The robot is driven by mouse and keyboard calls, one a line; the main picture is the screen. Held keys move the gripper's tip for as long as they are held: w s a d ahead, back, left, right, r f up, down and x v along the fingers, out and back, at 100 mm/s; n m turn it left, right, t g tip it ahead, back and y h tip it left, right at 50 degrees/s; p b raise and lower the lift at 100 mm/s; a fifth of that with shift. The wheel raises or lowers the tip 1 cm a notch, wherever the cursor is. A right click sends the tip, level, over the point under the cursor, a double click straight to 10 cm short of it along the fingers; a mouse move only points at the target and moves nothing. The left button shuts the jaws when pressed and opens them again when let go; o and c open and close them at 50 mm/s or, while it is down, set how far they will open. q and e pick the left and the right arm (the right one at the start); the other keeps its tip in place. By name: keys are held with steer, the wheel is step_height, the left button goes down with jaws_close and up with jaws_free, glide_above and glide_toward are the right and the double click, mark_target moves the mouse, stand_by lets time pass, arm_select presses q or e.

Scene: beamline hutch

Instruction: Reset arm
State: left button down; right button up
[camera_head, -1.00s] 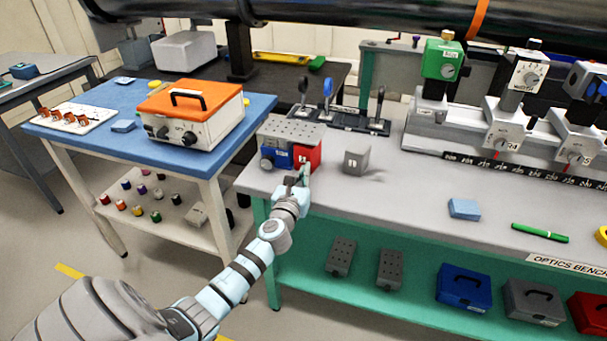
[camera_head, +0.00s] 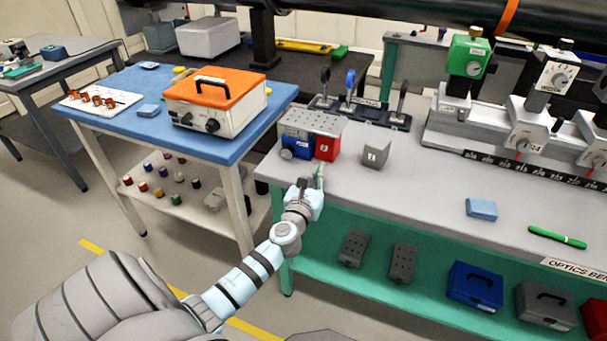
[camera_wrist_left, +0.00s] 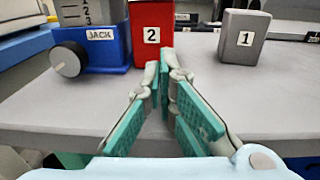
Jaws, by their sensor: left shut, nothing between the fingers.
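My left arm comes in from the left in the head view, and its gripper (camera_head: 311,182) is over the front left edge of the optics bench (camera_head: 425,190). In the left wrist view the gripper (camera_wrist_left: 166,72) has its fingertips together with nothing between them. It points at the red block marked 2 (camera_wrist_left: 151,35), apart from it as far as I can tell. The red block (camera_head: 327,148) stands on the bench beside the blue jack (camera_head: 296,146). My right gripper is not in either view.
A small grey block marked 1 (camera_head: 375,154) stands right of the red block. The blue-topped table (camera_head: 215,152) with an orange-lidded box (camera_head: 213,104) is at left. The bench front between has free room.

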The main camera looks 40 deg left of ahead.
arm_select(q)
steer(key=v, duration=0.8)
steer(key=shift+s+p, duration=0.15)
steer(key=shift+p, duration=0.15)
